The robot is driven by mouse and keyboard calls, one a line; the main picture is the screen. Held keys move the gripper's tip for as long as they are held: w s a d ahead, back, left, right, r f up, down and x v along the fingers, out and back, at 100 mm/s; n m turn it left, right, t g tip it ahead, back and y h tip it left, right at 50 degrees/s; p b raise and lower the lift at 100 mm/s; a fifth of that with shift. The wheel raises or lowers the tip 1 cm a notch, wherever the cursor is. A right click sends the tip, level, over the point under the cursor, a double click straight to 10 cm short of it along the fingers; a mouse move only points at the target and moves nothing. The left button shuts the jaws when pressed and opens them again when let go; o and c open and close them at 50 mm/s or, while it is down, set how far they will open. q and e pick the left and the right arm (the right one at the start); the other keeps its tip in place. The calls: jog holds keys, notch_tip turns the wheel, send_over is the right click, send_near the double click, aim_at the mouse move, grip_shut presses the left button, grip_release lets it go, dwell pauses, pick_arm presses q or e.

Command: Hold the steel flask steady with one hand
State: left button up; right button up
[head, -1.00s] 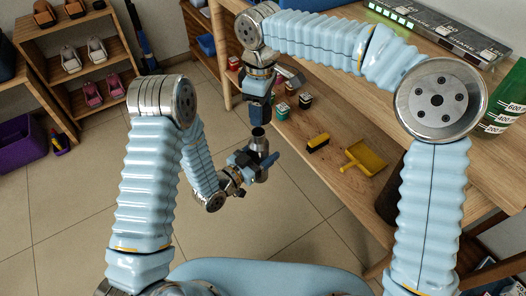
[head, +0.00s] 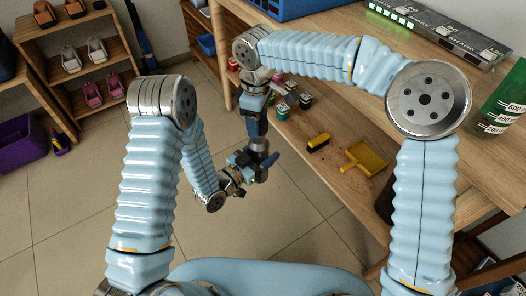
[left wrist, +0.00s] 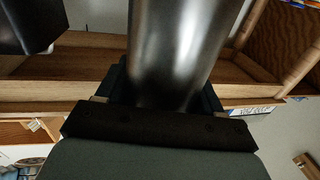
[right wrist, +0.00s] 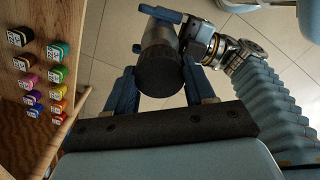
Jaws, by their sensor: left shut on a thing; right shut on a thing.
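The steel flask (head: 262,177) is upright above the floor in the head view, gripped at its side by my left gripper (head: 256,164). The left wrist view shows its shiny grey body (left wrist: 175,45) between the fingers. My right gripper (head: 258,138) is directly above the flask, pointing down, its fingers shut on a dark round cap (right wrist: 160,68). In the right wrist view the flask body (right wrist: 158,32) shows behind the cap. The cap is at or just above the flask's mouth; I cannot tell whether they touch. The mouth is hidden.
A wooden bench (head: 335,100) is at the right. A shoe rack (head: 85,62) stands at the far left. The tiled floor around the flask is clear.

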jog(key=shift+f, duration=0.2)
dwell(0.7)
jog(key=shift+f, duration=0.85)
jog(key=shift+f, duration=0.55)
